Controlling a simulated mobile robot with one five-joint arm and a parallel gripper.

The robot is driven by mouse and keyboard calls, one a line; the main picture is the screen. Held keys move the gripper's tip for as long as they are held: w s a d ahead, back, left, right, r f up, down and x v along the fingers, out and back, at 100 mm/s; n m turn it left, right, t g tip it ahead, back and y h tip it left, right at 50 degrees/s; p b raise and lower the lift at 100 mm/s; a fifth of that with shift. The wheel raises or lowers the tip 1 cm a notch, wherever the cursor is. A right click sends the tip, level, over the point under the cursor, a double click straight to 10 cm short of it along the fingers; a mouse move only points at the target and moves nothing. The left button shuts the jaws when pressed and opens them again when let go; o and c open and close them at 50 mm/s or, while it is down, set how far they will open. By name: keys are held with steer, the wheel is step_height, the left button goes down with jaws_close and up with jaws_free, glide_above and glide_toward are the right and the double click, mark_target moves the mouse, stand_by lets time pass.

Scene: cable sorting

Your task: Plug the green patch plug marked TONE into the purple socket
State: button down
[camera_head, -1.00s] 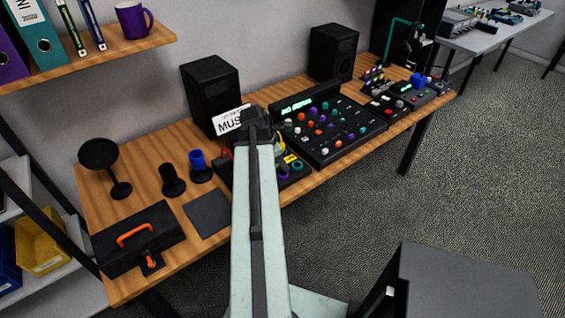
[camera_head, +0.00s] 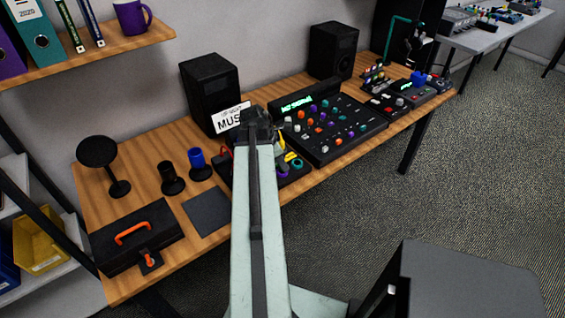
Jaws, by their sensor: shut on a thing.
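My gripper (camera_head: 262,117) is at the far end of my pale arm, over the left part of the desk's gear. It is seen from behind. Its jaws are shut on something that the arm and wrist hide. I cannot make out the green TONE plug. A small dark patch box (camera_head: 290,176) lies partly behind my arm, below and right of the gripper. On its visible right side are a purple ring socket (camera_head: 284,171), a teal ring socket (camera_head: 297,164) and a yellow label (camera_head: 291,156). A thin yellow piece, perhaps a cable, shows just right of the gripper.
A mixer (camera_head: 333,129) with coloured knobs stands to the right. A speaker (camera_head: 210,92) and a white sign (camera_head: 231,117) stand behind the gripper. Left are a blue-topped holder (camera_head: 199,163), a black holder (camera_head: 171,179), a dark mat (camera_head: 206,212) and a black case (camera_head: 136,236).

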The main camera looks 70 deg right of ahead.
steer(key=shift+f, duration=0.25)
steer(key=c, duration=1.2)
jaws_free()
steer(key=shift+o, duration=0.4)
steer(key=o, duration=0.4)
steer(key=shift+r, duration=0.15)
step_height(320, 180, up, 7)
steer(key=p, duration=0.7)
